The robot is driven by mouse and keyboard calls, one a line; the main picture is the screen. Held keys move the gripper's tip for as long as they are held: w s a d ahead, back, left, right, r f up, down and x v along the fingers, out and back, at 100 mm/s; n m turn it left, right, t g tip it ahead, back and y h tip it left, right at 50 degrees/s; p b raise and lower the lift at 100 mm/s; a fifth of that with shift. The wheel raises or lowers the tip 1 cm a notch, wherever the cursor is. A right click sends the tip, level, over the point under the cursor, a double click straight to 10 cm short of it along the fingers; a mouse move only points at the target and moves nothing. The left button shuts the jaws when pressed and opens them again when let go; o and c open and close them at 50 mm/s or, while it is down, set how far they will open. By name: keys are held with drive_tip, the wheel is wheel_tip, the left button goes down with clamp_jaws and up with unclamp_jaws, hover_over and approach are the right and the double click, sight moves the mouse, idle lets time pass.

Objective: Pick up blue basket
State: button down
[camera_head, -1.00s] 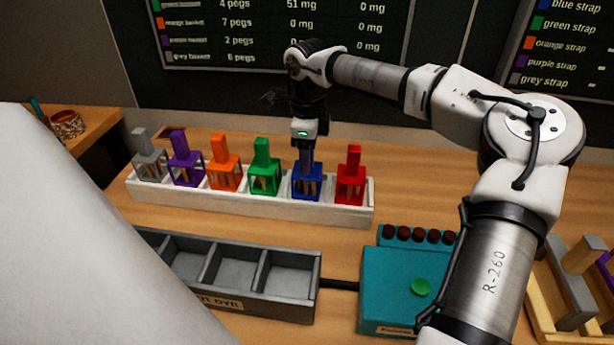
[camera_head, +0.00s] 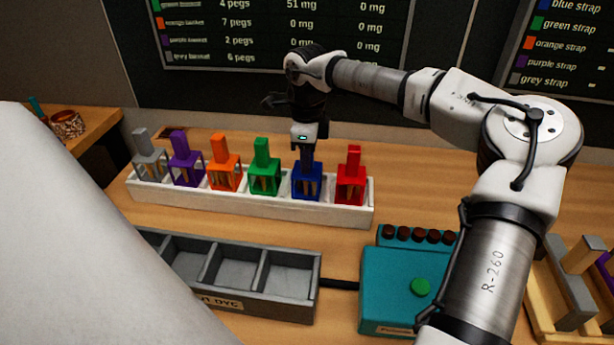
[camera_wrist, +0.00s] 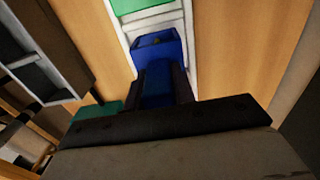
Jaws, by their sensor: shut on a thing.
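The blue basket (camera_head: 307,187) sits in the white rack (camera_head: 240,202), between the green basket and the red basket. My gripper (camera_head: 308,158) points down over it and is shut on the upright handle of the blue basket. The fingers cover most of that handle in the head view. In the wrist view the blue basket (camera_wrist: 158,50) shows beyond the fingers, and my gripper (camera_wrist: 162,85) has the blue handle between its two dark fingers. The basket still appears to rest in its rack slot.
In the rack stand the red basket (camera_head: 351,182), green basket (camera_head: 264,179), orange basket (camera_head: 224,174), purple basket (camera_head: 186,169) and grey basket (camera_head: 149,162). A grey divided tray (camera_head: 270,307) and a teal box (camera_head: 390,285) with a green button lie in front.

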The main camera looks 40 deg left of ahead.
drive_tip(key=shift+r, duration=0.1)
wheel_tip(320, 180, up, 28)
drive_tip(key=p, duration=0.2)
drive_tip(key=shift+p, duration=0.4)
